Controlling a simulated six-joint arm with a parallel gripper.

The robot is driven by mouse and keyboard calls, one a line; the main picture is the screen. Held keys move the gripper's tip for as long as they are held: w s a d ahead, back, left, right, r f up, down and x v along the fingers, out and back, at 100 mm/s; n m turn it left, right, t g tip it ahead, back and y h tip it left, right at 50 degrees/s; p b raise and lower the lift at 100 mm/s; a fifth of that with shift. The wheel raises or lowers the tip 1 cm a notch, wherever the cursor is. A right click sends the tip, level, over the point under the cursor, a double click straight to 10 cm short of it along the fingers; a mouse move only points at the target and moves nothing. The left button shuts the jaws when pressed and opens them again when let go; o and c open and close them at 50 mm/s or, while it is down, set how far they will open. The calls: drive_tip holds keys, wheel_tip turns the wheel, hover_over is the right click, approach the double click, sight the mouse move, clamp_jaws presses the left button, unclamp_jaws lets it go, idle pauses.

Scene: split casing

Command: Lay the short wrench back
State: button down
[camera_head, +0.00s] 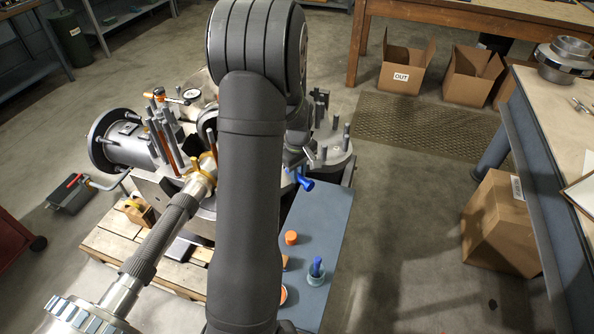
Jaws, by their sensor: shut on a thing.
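My gripper (297,160) shows only in part to the right of my own forearm, at the right side of the metal casing. It is shut on a small blue piece (305,184), which looks like the short wrench. The piece is tilted and sits above the far end of the blue-grey mat (333,222). My arm hides part of the gripper and of the piece, so the grip itself is not clear.
The casing (128,150) with upright studs stands left of my arm on a wooden pallet (105,243). On the mat are an orange cap (291,238) and a cup (316,279) with a blue item in it. A workbench (535,150) stands at the right. The mat's right side is clear.

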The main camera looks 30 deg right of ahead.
sight(306, 188)
drive_tip(key=s+m, duration=0.1)
drive_tip(key=m, duration=0.1)
drive_tip(key=s+f+m, duration=0.1)
drive_tip(key=m, duration=0.1)
drive_tip(key=s+m, duration=0.1)
drive_tip(key=m, duration=0.1)
drive_tip(key=shift+s+f, duration=0.1)
drive_tip(key=shift+f, duration=0.15)
drive_tip(key=s+m, duration=0.1)
drive_tip(key=m, duration=0.1)
drive_tip(key=s+f+m, duration=0.1)
drive_tip(key=m, duration=0.1)
drive_tip(key=shift+m, duration=0.4)
drive_tip(key=shift+f, duration=3.1)
drive_tip(key=shift+f, duration=0.3)
drive_tip(key=c, duration=0.7)
unclamp_jaws()
drive_tip(key=shift+c, duration=0.2)
drive_tip(key=shift+r, duration=0.1)
drive_tip(key=shift+r, duration=3.45)
drive_tip(key=shift+f, duration=0.1)
